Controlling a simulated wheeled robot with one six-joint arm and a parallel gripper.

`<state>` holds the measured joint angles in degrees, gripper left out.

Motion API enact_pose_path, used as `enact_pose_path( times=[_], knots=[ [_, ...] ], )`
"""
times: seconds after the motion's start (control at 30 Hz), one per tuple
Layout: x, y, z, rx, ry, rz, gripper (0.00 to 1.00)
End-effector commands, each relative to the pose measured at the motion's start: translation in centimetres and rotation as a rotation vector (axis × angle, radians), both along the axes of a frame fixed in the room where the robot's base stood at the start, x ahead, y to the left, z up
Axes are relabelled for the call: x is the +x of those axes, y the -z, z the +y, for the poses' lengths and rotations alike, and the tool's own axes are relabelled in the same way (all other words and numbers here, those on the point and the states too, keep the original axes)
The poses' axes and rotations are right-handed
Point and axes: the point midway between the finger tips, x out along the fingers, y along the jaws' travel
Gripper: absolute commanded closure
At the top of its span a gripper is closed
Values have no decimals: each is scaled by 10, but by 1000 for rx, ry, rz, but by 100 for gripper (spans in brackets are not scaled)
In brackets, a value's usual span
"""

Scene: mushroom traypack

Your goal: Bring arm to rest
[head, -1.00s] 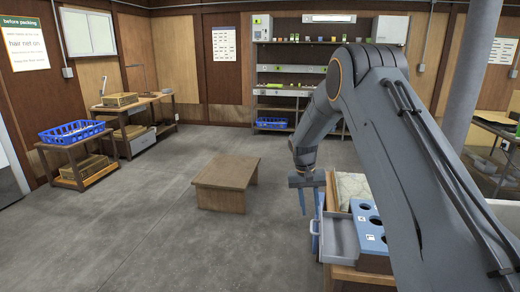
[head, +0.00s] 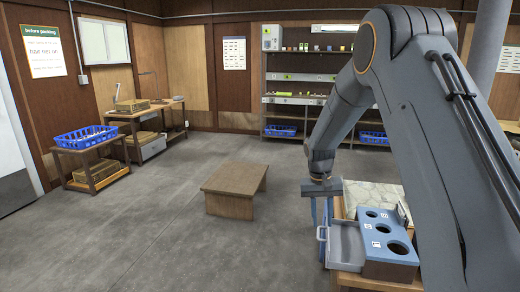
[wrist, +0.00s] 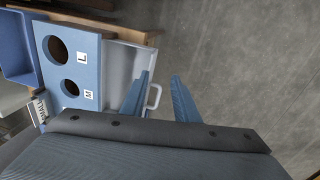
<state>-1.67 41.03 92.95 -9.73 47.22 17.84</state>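My gripper (head: 322,208) hangs at the end of my bent arm, pointing down, by the left edge of the workbench. A grey tray with a handle (wrist: 122,62) lies below and beside the fingers. The blue sizing block with round holes (head: 388,226) stands right of the gripper; its letters L and M show in the wrist view (wrist: 66,62).
A low wooden stool (head: 234,190) stands on open grey floor to the left. A blue basket (head: 86,140) sits on a low stand at the far left. Shelves (head: 310,98) line the back wall. A pale patterned surface (head: 372,196) lies behind the sizing block.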

Motion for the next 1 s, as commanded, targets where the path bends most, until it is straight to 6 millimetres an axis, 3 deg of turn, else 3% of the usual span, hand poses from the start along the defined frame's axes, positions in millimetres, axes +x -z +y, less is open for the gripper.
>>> enact_pose_path(
  times=[0.17, 0.4, 0.6, 0.7, 0.83, 1.0],
  knots=[
    [-45, -20, 4, 30, -36, -20, 72],
    [-141, -43, 9, 77, -98, -62, 72],
    [-225, -47, 12, 103, -141, -98, 72],
    [-257, -46, 13, 110, -155, -112, 72],
    [-283, -43, 13, 115, -167, -123, 72],
    [-292, -42, 14, 116, -173, -126, 72]
  ],
)
